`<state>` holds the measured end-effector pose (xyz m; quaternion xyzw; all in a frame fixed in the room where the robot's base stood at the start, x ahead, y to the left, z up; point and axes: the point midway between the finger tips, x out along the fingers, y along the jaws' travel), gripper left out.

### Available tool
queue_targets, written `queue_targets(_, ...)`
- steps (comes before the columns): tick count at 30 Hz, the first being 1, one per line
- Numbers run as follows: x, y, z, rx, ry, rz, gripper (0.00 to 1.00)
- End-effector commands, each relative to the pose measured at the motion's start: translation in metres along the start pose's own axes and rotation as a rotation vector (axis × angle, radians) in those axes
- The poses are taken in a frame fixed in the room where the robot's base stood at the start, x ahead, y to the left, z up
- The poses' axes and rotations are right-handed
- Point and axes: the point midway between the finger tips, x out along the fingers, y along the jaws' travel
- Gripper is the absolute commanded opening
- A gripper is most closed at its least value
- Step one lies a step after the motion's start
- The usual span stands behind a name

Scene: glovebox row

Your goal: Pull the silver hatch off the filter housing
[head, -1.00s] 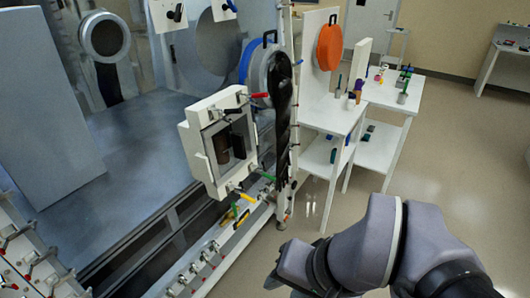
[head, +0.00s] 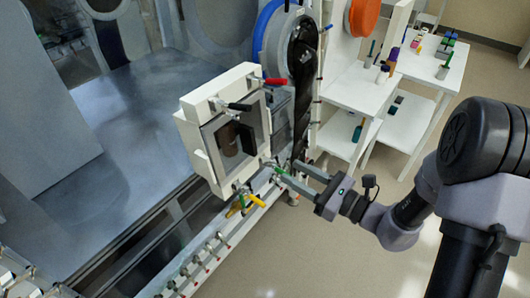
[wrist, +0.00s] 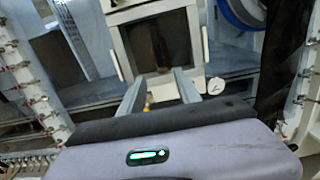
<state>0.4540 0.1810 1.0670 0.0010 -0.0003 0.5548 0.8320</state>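The filter housing (head: 192,150) is a white box standing on the cabinet's edge. Its front carries a grey, silver-looking framed hatch (head: 207,143) with a window, through which a brown cylinder shows. Clamps with a black (head: 240,106), a red (head: 275,82), a yellow (head: 254,200) and a green handle (head: 279,170) sit around its corners. My gripper (head: 287,169) is open and empty at the lower right corner, by the green handle; I cannot tell if it touches. In the wrist view, my fingers (wrist: 158,76) stand apart before the hatch's lower edge (wrist: 165,72).
A black hanging sleeve (head: 303,85) and a blue ring (head: 265,18) are right of and behind the housing. A white shelf table (head: 350,92) stands further right, near an orange disc (head: 365,18). A clamp-lined rail (head: 215,245) runs below. The floor at right is open.

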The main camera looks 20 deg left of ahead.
Motion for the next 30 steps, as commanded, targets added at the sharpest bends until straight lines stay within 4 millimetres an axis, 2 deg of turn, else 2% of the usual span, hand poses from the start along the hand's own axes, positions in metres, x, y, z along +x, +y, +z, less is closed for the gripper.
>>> queue_targets(3,0.035,0.002,-0.002,-0.004,0.000,0.007,0.40)
queue_targets(9,0.089,0.002,-0.002,-0.003,0.000,0.007,0.40)
queue_targets(15,0.126,0.001,-0.001,-0.004,0.000,0.004,0.40)
queue_targets(19,0.135,0.001,0.000,-0.001,0.000,0.002,0.40)
queue_targets(26,0.137,0.001,0.000,-0.001,0.001,0.002,0.40)
queue_targets(30,0.137,0.001,0.000,-0.001,0.001,0.002,0.16)
